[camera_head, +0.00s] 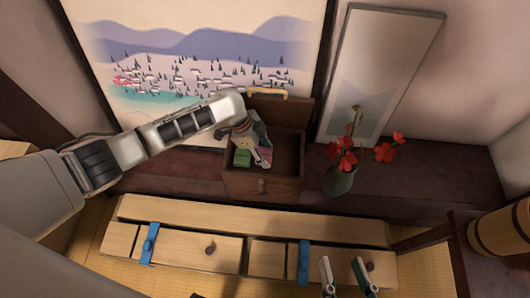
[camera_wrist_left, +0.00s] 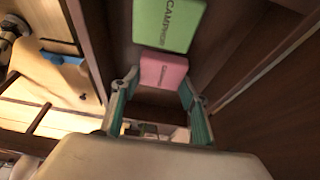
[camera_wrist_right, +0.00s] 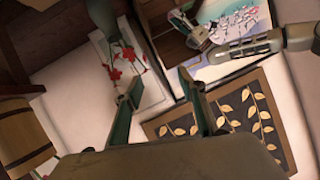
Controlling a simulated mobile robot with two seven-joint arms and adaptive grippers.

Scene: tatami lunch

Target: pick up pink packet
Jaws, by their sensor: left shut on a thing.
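The pink packet (camera_wrist_left: 163,70) is in the left wrist view, between the fingertips of my left gripper (camera_wrist_left: 159,82). It also shows as a small pink patch in the head view (camera_head: 265,155), partly covered by the gripper. My left gripper reaches down into an open wooden box (camera_head: 262,187) and is shut on the pink packet. A green packet (camera_wrist_left: 168,24) lies just beyond the pink one. My right gripper (camera_head: 345,275) is open and empty, over the front bench; its spread fingers also show in the right wrist view (camera_wrist_right: 163,100).
The box's raised lid (camera_head: 290,112) stands behind it. A vase (camera_head: 338,181) with red flowers is close to the right of the box. A low wooden bench (camera_head: 205,215) with blue straps lies in front. A wooden bucket (camera_head: 500,230) stands at the far right.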

